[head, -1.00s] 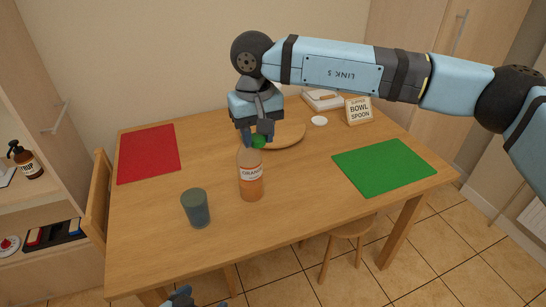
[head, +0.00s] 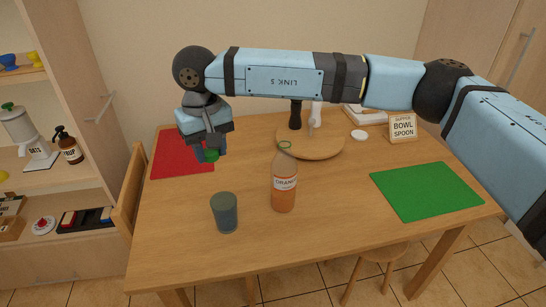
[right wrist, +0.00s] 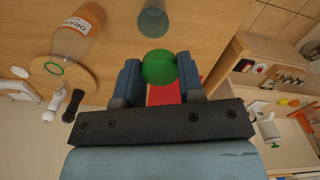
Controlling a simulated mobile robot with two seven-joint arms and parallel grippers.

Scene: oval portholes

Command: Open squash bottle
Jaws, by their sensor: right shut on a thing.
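My right gripper (head: 211,152) is left of the bottle, above the table near the red mat, and shut on the green cap (head: 212,156). The cap shows between both fingers in the right wrist view (right wrist: 159,67). My left gripper is not in view.
A grey-blue cup (head: 225,212) stands left of the bottle. A round wooden board (head: 325,148) with a dark and a white shaker is behind it. A red mat (head: 172,165) lies left, a green mat (head: 427,190) right. The table's front middle is clear.

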